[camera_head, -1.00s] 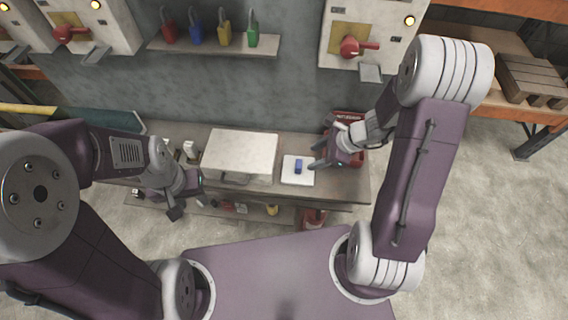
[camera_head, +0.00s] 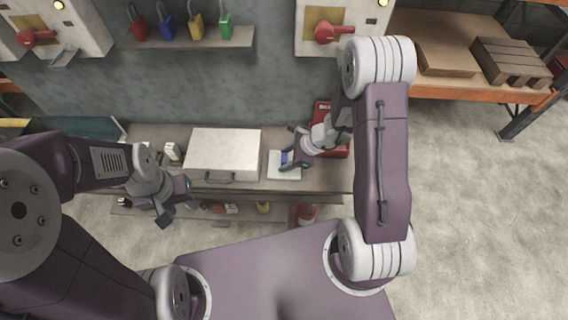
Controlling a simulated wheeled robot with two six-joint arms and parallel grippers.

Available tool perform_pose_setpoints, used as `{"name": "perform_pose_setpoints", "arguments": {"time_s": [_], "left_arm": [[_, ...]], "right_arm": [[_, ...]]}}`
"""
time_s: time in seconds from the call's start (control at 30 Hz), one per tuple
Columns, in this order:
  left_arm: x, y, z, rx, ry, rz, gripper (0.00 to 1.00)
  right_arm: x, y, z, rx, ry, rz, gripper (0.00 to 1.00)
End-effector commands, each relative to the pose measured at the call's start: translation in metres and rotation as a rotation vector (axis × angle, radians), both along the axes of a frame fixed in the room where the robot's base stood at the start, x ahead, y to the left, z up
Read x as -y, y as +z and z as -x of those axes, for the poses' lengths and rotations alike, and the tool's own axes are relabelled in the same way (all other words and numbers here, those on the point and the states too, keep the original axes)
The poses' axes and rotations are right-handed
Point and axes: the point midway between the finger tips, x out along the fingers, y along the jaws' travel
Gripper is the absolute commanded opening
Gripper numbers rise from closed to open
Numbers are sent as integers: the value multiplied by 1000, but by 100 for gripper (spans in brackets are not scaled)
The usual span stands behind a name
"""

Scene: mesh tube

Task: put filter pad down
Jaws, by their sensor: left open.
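A small blue block (camera_head: 286,157) lies on a white square pad (camera_head: 283,173) on the workbench. I cannot tell which of the two is the filter pad. My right gripper (camera_head: 288,148) is over the white pad, its fingers spread apart, one on the far side of the blue block and one on the near side. It partly hides the block, and I cannot tell whether it touches it. My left gripper (camera_head: 178,212) is open and empty at the bench's front edge, left of the white case.
A closed white case (camera_head: 222,150) stands left of the pad. Small white items (camera_head: 172,152) stand at the bench's left. A lower shelf holds small items.

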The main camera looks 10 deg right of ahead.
Motion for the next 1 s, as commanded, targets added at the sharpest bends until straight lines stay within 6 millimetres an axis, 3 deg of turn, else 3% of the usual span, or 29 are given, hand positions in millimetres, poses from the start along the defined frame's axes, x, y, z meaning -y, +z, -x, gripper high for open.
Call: {"name": "perform_pose_setpoints", "arguments": {"time_s": [0.03, 0.17, 0.53, 0.67, 0.77, 1.0], "left_arm": [[0, 0, 0, 0, 0, 0, 41], [0, 0, 0, 0, 0, 0, 41], [0, 2, 0, 0, 0, 0, 41], [0, 8, 0, 0, 0, 0, 41], [0, 18, 0, 0, 0, 0, 41], [0, 26, 0, 0, 0, 0, 41]], "right_arm": [[0, 0, 0, 0, 0, 0, 36], [0, 0, 0, 0, 0, 0, 0], [0, 4, 0, 0, 1, 0, 0], [0, 21, 0, 3, 2, 1, 0], [0, 45, -1, 5, 1, 1, 0], [48, 76, 25, 1, -7, 2, 0]]}}
